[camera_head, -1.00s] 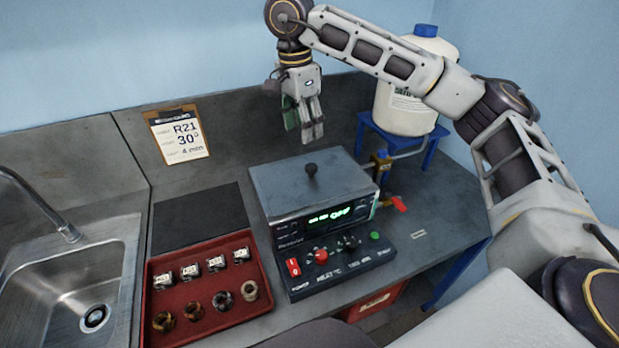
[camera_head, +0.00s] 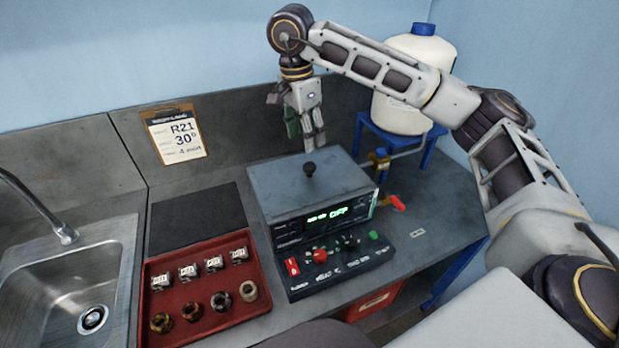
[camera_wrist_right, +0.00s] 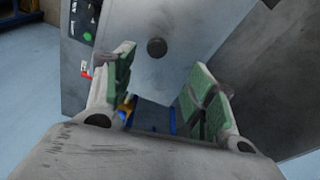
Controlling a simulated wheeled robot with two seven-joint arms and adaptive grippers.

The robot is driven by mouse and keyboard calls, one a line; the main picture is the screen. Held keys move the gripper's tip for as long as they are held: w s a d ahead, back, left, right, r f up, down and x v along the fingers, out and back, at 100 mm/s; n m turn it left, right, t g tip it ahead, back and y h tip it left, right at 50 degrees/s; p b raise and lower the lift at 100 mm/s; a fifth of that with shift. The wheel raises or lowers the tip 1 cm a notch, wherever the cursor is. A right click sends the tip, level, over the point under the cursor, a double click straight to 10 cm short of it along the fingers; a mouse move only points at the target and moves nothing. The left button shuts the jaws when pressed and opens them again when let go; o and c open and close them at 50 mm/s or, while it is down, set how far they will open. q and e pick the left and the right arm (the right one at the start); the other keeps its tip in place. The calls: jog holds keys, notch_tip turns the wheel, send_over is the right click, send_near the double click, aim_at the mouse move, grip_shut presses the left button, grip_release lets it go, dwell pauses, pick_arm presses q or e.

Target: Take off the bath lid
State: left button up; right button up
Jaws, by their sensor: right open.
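The bath is a grey box with a lit green display and a control panel (camera_head: 340,262) in front. Its flat grey lid (camera_head: 335,188) lies on top, with a round black knob (camera_head: 309,169) standing up from it. My right gripper (camera_head: 314,146) points down just behind and above the lid, near the knob but apart from it. In the right wrist view the gripper (camera_wrist_right: 160,95) is open and empty, with green pads. The knob (camera_wrist_right: 157,47) shows beyond the fingertips, on the lid (camera_wrist_right: 185,35). My left gripper is not in view.
A red tray (camera_head: 205,325) with small labelled blocks and rings lies left of the bath. A sink (camera_head: 60,275) is further left. A white jug (camera_head: 412,75) on a blue stand is behind right. A clipboard (camera_head: 173,133) leans at the back wall.

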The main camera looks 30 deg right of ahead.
aim_at(309, 165)
jog(key=f, duration=0.3)
jog(key=shift+d+f, duration=0.2)
jog(key=shift+f, duration=0.9)
jog(key=shift+s+d+f+p, duration=0.1)
jog(key=shift+s+f+p, duration=0.05)
jog(key=shift+f+p, duration=0.45)
notch_tip(309, 165, down, 3)
jog(key=shift+s+r, duration=0.1)
jog(key=shift+s, duration=0.05)
jog(key=shift+d+f+p, duration=0.1)
jog(key=shift+f+p, duration=0.2)
jog(key=shift+f, duration=0.35)
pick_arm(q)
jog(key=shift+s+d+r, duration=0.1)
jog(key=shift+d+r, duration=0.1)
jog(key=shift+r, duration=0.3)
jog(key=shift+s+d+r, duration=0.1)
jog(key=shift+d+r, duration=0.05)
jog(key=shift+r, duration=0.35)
pick_arm(e)
jog(key=shift+c, duration=0.5)
